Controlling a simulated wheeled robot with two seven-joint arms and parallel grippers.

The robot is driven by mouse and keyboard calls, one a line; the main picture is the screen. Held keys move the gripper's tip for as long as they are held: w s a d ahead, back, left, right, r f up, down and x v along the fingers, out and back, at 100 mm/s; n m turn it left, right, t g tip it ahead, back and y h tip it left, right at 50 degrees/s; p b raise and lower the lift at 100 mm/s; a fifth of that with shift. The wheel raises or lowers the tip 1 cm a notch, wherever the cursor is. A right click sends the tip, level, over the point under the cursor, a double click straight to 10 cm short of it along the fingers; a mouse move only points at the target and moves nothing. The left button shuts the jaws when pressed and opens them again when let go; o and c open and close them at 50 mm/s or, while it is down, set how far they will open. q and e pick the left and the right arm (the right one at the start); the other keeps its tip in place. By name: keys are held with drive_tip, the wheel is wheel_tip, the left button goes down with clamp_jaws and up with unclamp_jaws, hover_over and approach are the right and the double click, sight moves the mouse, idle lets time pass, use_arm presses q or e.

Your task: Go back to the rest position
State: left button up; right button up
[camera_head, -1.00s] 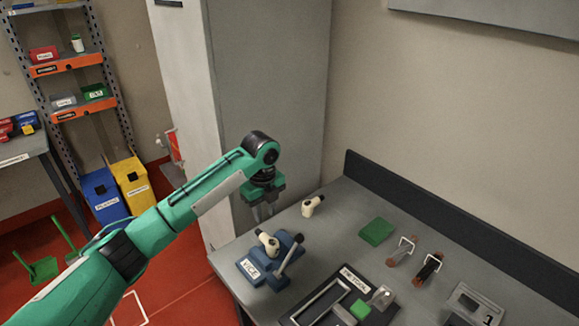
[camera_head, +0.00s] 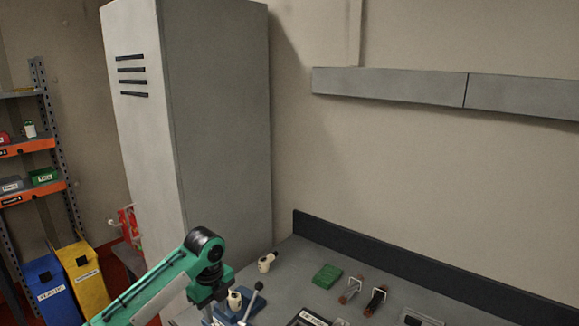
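My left arm comes in from the lower left, and my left gripper (camera_head: 208,306) points down over the near left end of the workbench (camera_head: 280,281). It is beside the blue vice (camera_head: 228,319), in front of it as seen from here. Its fingers look apart with nothing between them, though the tips are small and partly lost against the bench. A cream and black piece (camera_head: 235,299) stands at the vice, and a similar piece (camera_head: 265,263) lies farther back on the bench. My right gripper is out of view.
A tall grey cabinet (camera_head: 225,130) stands behind my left gripper. A green block (camera_head: 327,276) and two clamp-like tools (camera_head: 350,290) (camera_head: 375,301) lie on the bench before its dark back edge (camera_head: 400,262). Blue (camera_head: 45,290) and yellow (camera_head: 85,280) bins stand at left.

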use_arm(q)
drive_tip(key=s+d+f+n+h, duration=0.1)
drive_tip(key=s+d+f+n, duration=0.15)
drive_tip(key=s+f, duration=0.3)
drive_tip(key=s+d+f+n+t+h, duration=0.1)
drive_tip(key=s+d+f+n, duration=0.1)
drive_tip(key=s+f+n, duration=0.3)
drive_tip(key=s+d+f+n+h, duration=0.1)
drive_tip(key=s+d+f+n, duration=0.15)
drive_tip(key=s, duration=0.45)
drive_tip(key=s+a+n+t+y, duration=0.1)
drive_tip(key=s+a+n+y, duration=0.1)
drive_tip(key=s+a+n, duration=0.65)
drive_tip(key=s+a+n+t+y, duration=0.1)
drive_tip(key=s+a+n, duration=0.3)
drive_tip(key=s, duration=0.7)
wheel_tip(320, 180, down, 32)
drive_tip(key=s+d+g, duration=0.1)
drive_tip(key=s+a+f+g, duration=0.1)
drive_tip(key=s+a+f, duration=0.2)
drive_tip(key=s+f, duration=1.5)
drive_tip(key=shift+s+a+f, duration=0.15)
drive_tip(key=shift+s+f, duration=0.25)
drive_tip(key=shift+f, duration=0.15)
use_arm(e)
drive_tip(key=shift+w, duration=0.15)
use_arm(q)
drive_tip(key=shift+o, duration=0.4)
drive_tip(key=shift+n, duration=0.25)
